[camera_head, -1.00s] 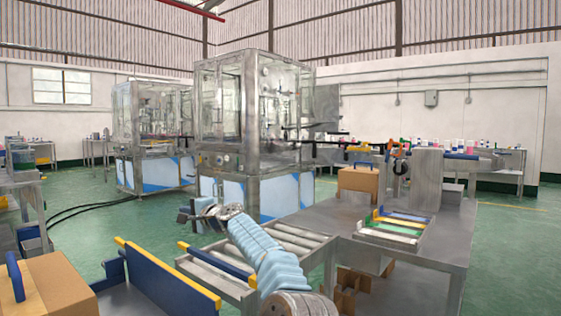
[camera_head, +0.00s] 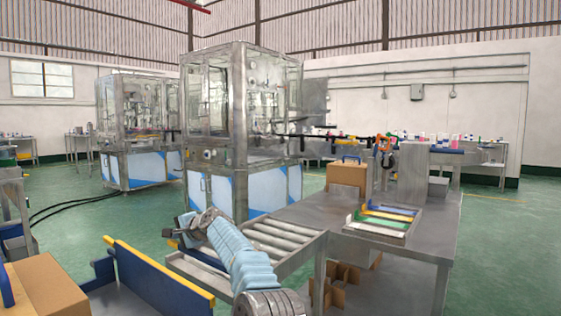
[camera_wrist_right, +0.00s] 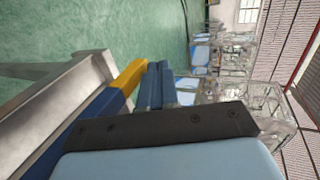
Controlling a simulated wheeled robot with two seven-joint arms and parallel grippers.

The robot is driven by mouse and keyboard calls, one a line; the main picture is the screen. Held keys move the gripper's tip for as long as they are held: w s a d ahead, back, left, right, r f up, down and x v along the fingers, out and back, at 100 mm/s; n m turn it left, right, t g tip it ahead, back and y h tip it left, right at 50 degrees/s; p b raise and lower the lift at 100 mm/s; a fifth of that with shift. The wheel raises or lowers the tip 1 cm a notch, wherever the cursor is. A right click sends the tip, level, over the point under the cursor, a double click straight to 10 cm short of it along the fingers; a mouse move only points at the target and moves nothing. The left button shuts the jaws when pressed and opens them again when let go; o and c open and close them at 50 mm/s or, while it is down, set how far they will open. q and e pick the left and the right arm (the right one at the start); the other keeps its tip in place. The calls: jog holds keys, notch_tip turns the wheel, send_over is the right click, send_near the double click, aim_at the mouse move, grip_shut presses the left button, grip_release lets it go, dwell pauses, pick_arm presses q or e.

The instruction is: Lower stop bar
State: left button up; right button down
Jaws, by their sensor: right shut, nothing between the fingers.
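The stop bar (camera_head: 203,261), dark blue with a yellow end, lies across the near end of the roller conveyor. It also shows in the right wrist view (camera_wrist_right: 97,110), where its yellow end is close to my fingers. My right gripper (camera_head: 174,232), on the light blue sleeved arm, is shut and empty just above the bar's far-left end. Its blue fingers also show in the right wrist view (camera_wrist_right: 158,86), side by side. I cannot tell whether they touch the bar. My left gripper is not in view.
The roller conveyor (camera_head: 308,250) runs back towards a glass-walled machine (camera_head: 240,100). A metal table (camera_head: 400,252) with a tray of coloured strips stands at right. A blue and yellow rail (camera_head: 160,275) and a cardboard box (camera_head: 45,290) are at the lower left.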

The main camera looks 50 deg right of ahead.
jog(key=shift+f, duration=0.25)
dwell(0.3)
jog(key=shift+s, duration=0.25)
notch_tip(320, 180, up, 5)
jog(key=b, duration=0.4)
send_over(200, 252)
jog(key=shift+f, duration=0.1)
jog(key=shift+s+d+r, duration=0.1)
jog(key=shift+s+r, duration=0.2)
jog(key=shift+s, duration=0.25)
